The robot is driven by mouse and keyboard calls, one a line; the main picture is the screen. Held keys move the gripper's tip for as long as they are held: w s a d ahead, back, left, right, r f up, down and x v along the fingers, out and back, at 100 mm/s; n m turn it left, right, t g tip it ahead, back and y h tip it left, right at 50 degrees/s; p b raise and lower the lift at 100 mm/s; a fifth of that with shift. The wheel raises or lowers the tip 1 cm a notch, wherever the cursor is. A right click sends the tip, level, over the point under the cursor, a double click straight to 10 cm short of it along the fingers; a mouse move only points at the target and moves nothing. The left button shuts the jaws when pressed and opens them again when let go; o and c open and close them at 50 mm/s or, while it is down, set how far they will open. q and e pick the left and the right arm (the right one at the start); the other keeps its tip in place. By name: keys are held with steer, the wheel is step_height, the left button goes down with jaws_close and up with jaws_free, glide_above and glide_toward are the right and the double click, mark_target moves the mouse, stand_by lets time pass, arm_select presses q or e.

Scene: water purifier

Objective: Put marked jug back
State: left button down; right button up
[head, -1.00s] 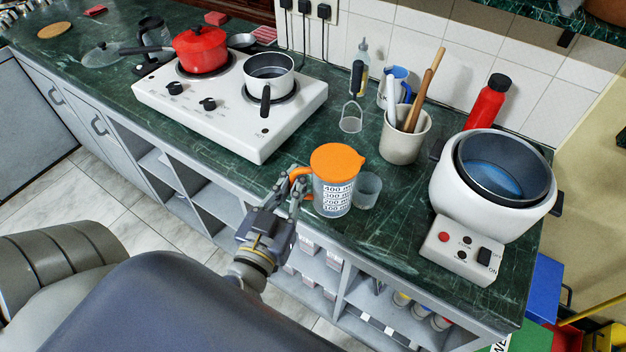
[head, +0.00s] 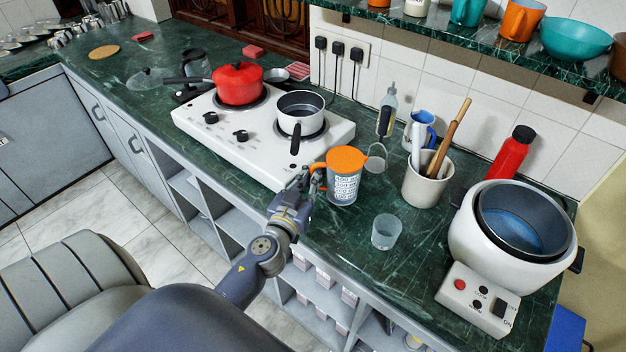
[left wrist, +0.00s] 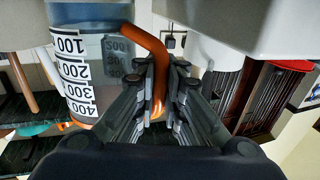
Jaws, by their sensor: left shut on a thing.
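The marked jug (head: 343,190) is clear, with an orange lid, an orange handle and a white scale of numbers. In the head view it is near the front right corner of the hob. My left gripper (head: 309,181) is shut on its handle, from the left side. I cannot tell whether the jug's base touches the counter. In the left wrist view the picture is upside down: the jug (left wrist: 75,70) is at the left and its orange handle (left wrist: 155,60) runs between my fingers (left wrist: 157,105). My right gripper is not in view.
A clear cup (head: 385,232) stands on the green counter (head: 345,240). The white hob (head: 215,135) bears a red pot (head: 238,84) and a white saucepan (head: 300,112). A utensil crock (head: 425,187) and a white cooker (head: 465,235) stand to the right. A shelf (head: 480,50) holds mugs and bowls above.

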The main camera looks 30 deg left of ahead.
arm_select(q)
steer(key=shift+w+f+b, duration=0.15)
steer(key=shift+f+b, duration=1)
steer(key=shift+f, duration=0.6)
steer(key=shift+f, duration=0.15)
steer(key=c, duration=1.7)
jaws_free()
